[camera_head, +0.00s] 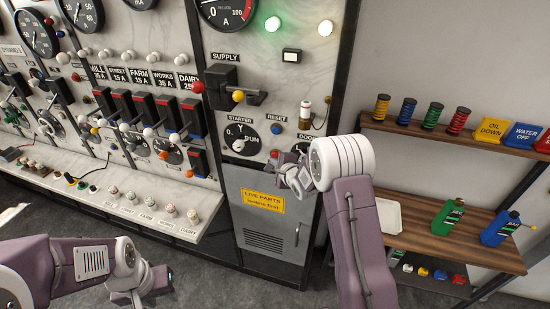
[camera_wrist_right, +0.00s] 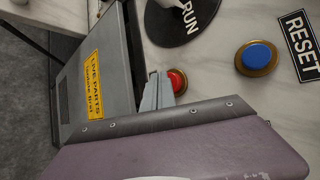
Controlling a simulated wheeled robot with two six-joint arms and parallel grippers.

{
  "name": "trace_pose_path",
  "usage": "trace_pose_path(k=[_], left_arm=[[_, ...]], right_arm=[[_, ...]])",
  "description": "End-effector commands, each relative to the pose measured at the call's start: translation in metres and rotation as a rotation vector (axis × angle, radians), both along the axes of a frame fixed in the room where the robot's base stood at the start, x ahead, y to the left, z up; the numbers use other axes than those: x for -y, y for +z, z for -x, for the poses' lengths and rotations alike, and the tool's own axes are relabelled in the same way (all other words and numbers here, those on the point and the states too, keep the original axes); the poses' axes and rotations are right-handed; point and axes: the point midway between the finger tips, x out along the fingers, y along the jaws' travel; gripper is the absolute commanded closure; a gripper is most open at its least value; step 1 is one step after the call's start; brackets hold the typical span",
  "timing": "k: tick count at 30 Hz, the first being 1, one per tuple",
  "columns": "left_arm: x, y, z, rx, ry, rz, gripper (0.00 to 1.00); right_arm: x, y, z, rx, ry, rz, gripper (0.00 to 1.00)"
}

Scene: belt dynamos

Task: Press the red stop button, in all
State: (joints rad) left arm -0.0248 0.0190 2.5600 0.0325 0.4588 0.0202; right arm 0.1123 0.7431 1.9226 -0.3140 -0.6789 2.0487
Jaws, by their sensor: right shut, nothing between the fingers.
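The red stop button (camera_head: 274,153) sits on the marble panel, below the blue reset button (camera_head: 276,129) and right of the starter dial. In the right wrist view the red button (camera_wrist_right: 177,82) has a brass rim and is partly hidden by my right gripper's fingers. My right gripper (camera_head: 281,173) is shut and empty, with its fingertips close beside the button in the picture; I cannot tell whether they touch it. My left gripper (camera_head: 132,299) is low at the left, away from the panel; its fingers are too small to read.
The starter dial (camera_head: 241,138) and the blue reset button (camera_wrist_right: 258,57) are close by. A grey "LIVE PARTS" cabinet door (camera_head: 284,235) lies below. Switches and lamps crowd the panel at left. Wooden shelves (camera_head: 435,146) with spools and bottles stand at right.

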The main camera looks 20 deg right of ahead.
Motion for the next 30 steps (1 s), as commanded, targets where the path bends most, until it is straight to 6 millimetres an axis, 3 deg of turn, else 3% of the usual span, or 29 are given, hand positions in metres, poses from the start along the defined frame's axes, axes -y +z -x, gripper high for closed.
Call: trace_pose_path(k=[30], left_arm=[[0.0000,0.0020,0.0000,0.000,0.000,0.000,0.64]], right_arm=[[0.0040,-0.0001,-0.0053,0.001,-0.002,0.000,1.00]])
